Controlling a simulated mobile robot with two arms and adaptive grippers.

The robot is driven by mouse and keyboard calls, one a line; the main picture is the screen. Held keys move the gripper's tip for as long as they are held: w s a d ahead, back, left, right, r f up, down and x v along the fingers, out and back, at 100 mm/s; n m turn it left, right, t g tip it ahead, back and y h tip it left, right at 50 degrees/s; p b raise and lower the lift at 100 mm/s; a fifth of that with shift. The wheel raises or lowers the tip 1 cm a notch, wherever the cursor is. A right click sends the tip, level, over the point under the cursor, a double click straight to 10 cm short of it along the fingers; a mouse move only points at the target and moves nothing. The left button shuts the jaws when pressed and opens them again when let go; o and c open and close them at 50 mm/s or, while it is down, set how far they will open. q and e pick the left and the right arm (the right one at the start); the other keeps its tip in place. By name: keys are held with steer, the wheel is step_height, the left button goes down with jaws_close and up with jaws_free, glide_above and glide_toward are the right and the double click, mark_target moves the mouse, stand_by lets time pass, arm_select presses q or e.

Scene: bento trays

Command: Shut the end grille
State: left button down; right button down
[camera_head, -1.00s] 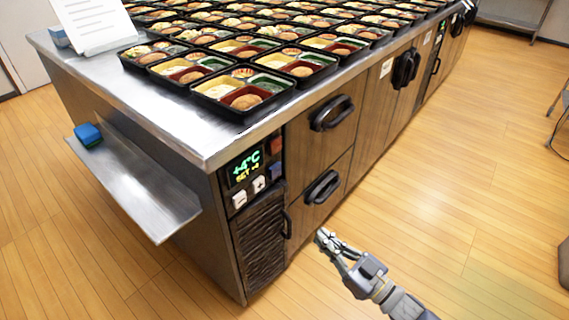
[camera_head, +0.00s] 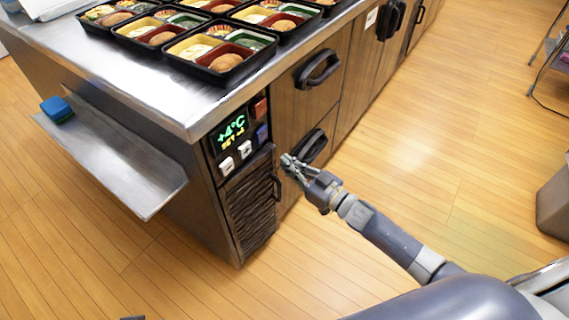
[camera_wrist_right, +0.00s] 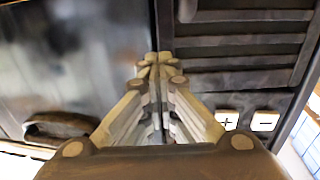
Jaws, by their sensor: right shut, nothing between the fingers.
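The end grille (camera_head: 250,205) is a dark slatted panel under the temperature display, at the near corner of the counter, with a small black handle (camera_head: 277,188) on its right edge. I cannot tell how far it stands out from its frame. My right gripper (camera_head: 289,162) is shut and empty, by the grille's upper right edge and in front of the lower drawer. In the right wrist view the closed fingertips (camera_wrist_right: 158,60) overlap the border between the slatted grille (camera_wrist_right: 240,50) and a dark smooth front; contact is unclear.
Above the grille are the display (camera_head: 231,132) and white plus and minus buttons (camera_head: 226,166). Drawer handles (camera_head: 317,68) stick out to the right. A steel side shelf (camera_head: 120,165) with a blue sponge (camera_head: 57,109) juts out at left. The floor in front is clear.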

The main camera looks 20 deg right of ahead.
steer(key=shift+x, duration=1)
steer(key=shift+x, duration=0.85)
steer(key=shift+d, duration=0.15)
